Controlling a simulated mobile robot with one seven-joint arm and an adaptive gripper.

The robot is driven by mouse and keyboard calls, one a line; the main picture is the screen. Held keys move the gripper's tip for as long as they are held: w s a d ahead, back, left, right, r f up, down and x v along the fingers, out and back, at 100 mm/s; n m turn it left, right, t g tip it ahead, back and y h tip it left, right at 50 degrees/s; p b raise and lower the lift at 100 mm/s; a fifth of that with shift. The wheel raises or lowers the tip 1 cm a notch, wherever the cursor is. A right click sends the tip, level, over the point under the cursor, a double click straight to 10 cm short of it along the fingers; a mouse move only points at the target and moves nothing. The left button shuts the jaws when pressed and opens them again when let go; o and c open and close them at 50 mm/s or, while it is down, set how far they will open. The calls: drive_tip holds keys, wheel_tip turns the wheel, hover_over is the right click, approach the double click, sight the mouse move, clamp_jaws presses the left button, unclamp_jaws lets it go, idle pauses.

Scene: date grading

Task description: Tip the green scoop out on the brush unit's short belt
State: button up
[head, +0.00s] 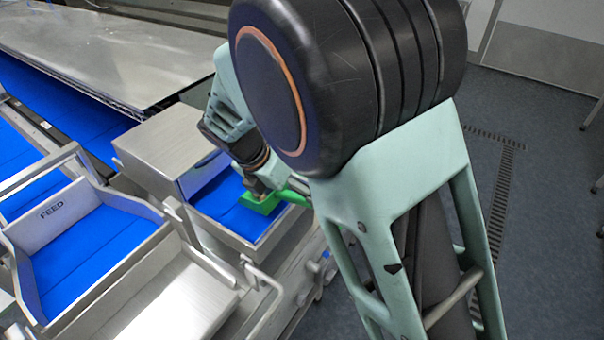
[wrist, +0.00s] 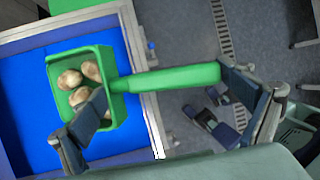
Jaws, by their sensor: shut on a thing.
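The green scoop (head: 262,203) is over the brush unit's short blue belt (head: 222,207) in the head view. In the wrist view the green scoop (wrist: 85,56) holds several brown dates (wrist: 91,70) and its mouth faces the camera. Its handle reaches to the right between my fingers. My gripper (wrist: 165,82) is shut on the scoop's handle; in the head view my arm hides much of it. The short belt (wrist: 28,100) lies beneath the scoop, with bare blue showing around it. I cannot tell the gap between scoop and belt.
The brush unit's steel housing (head: 165,150) stands at the belt's upper left. A steel frame edge (wrist: 140,70) borders the belt. A tray marked FEED (head: 85,250) with a blue bottom is at left. Open grey floor (head: 540,160) lies to the right.

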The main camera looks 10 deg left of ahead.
drive_tip(key=shift+w+a+r+h+p, duration=0.1)
drive_tip(key=shift+a+r+h+p, duration=0.2)
drive_tip(key=shift+p, duration=0.55)
drive_tip(key=shift+w+a+r+h+p, duration=0.1)
drive_tip(key=shift+r+h+p, duration=0.25)
drive_tip(key=shift+p, duration=0.45)
drive_tip(key=shift+w+a+r+g+h, duration=0.15)
drive_tip(key=shift+a+r+g+h, duration=0.25)
drive_tip(key=shift+h, duration=0.15)
drive_tip(key=shift+w+a+n+h, duration=0.15)
drive_tip(key=shift+a+n+h, duration=0.05)
drive_tip(key=shift+n+h, duration=0.1)
drive_tip(key=shift+w+a+r+g+h, duration=0.15)
drive_tip(key=shift+a+r+g+h, duration=0.15)
drive_tip(key=shift+a+r+h, duration=0.35)
drive_tip(key=shift+w+a+r+n+g+h, duration=0.2)
drive_tip(key=shift+a+r+h, duration=0.2)
drive_tip(key=shift+r+h, duration=0.15)
drive_tip(key=shift+w+a+r+n+g+h, duration=0.1)
drive_tip(key=shift+w+a+r+n+h, duration=0.1)
drive_tip(key=shift+a+r+h, duration=0.3)
drive_tip(key=shift+w+a+r+n+g+h, duration=0.1)
drive_tip(key=shift+w+a+r+n+h, duration=0.15)
drive_tip(key=shift+r+h, duration=0.4)
drive_tip(key=shift+s+a+r, duration=0.1)
drive_tip(key=shift+c, duration=0.2)
wheel_tip(320, 180, up, 7)
